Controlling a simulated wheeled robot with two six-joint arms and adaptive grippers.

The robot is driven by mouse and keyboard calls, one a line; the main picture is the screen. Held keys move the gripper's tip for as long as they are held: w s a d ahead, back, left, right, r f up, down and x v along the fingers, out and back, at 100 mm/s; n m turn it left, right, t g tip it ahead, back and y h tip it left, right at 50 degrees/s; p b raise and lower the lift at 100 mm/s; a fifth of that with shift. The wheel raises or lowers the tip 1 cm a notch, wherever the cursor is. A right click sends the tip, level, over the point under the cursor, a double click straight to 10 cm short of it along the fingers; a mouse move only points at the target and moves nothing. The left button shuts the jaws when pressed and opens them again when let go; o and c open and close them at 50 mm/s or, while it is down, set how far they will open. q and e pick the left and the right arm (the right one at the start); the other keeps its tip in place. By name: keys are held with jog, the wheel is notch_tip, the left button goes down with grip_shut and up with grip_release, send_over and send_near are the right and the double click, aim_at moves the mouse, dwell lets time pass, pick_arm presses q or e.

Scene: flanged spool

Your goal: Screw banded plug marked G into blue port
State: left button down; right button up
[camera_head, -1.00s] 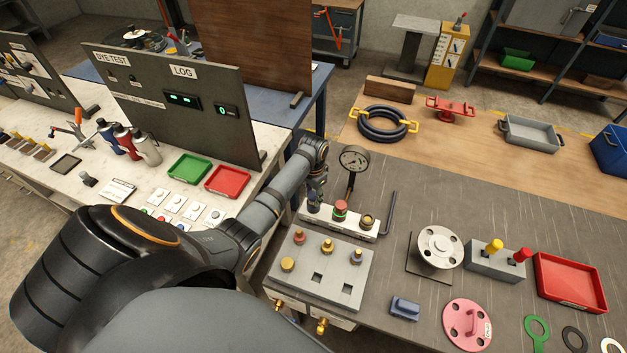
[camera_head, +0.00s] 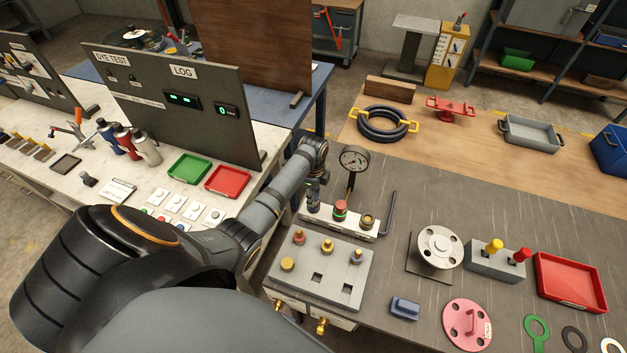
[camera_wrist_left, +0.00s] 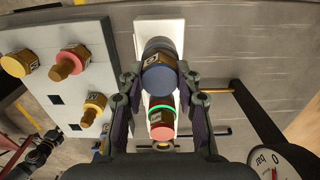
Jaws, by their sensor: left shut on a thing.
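My left gripper (camera_wrist_left: 162,88) is shut on a blue-topped plug (camera_wrist_left: 159,81) with a brass band. The band carries a pale mark that I cannot read clearly. In the head view my left gripper (camera_head: 316,182) is upright above the left end of a white strip (camera_head: 326,224). My right gripper is not in view.
Beside the plug, a red-topped plug (camera_head: 340,206) with a green ring and a brass fitting (camera_head: 367,221) stand on the strip. A grey block (camera_head: 281,281) holds several plugs and has two empty square holes. A gauge (camera_head: 353,158) and hex key (camera_head: 389,213) are close by.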

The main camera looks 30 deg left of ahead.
pick_arm(q)
jog(key=m, duration=0.5)
jog(key=shift+m, duration=0.3)
jog(key=m, duration=0.6)
jog(key=c, duration=0.8)
grip_release()
jog(key=shift+c, duration=0.2)
jog(key=shift+f, duration=0.1)
